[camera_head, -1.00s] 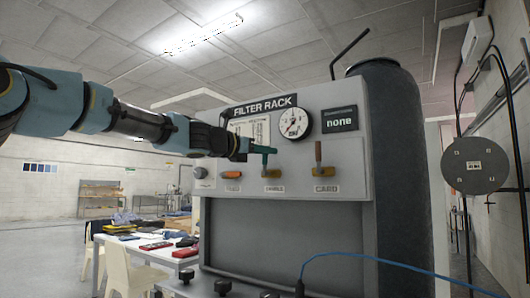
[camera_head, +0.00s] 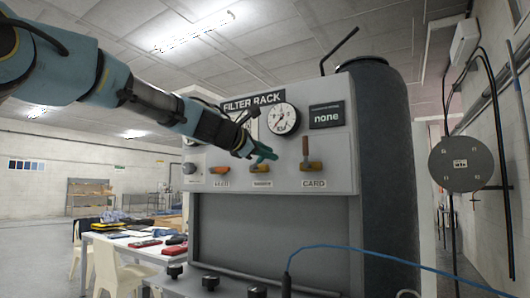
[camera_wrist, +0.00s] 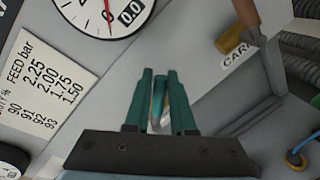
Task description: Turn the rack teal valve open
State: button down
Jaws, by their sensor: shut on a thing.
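The filter rack panel (camera_head: 340,178) carries a row of valves with small labels. The middle valve has a teal handle (camera_wrist: 158,95), and its yellowish base (camera_head: 260,169) shows just below my gripper in the head view. My gripper (camera_head: 264,152) has teal fingers and is shut on the teal handle, slanting down to the right. In the wrist view, my gripper (camera_wrist: 160,98) has one finger on each side of the handle. The fingers hide much of the handle, so its exact angle is hard to tell.
An orange-handled valve (camera_head: 219,170) lies level to the left. A round gauge (camera_head: 282,119) and a "none" display (camera_head: 327,114) sit above. A blue cable (camera_head: 370,254) runs below the panel.

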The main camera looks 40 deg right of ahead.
jog(key=f+m, duration=0.1)
jog(key=s+f+m+b, duration=0.1)
jog(key=m, duration=0.1)
jog(key=shift+s+d+t, duration=0.1)
jog(key=shift+d+t, duration=0.05)
jog(key=shift+t, duration=0.25)
jog(key=shift+s+f+m+t+y+b, duration=0.1)
jog(key=shift+f+m+t+y+b, duration=0.2)
jog(key=shift+f+m, duration=0.5)
jog(key=shift+s+f+m+t+y+b, duration=0.1)
jog(key=shift+f+m+t+y+b, duration=0.2)
jog(key=shift+m, duration=0.8)
jog(key=shift+f, duration=0.15)
jog(key=c, duration=0.8)
grip_release()
jog(key=b, duration=0.7)
send_near(282, 173)
jog(key=v, duration=0.6)
jog(key=shift+f, duration=0.1)
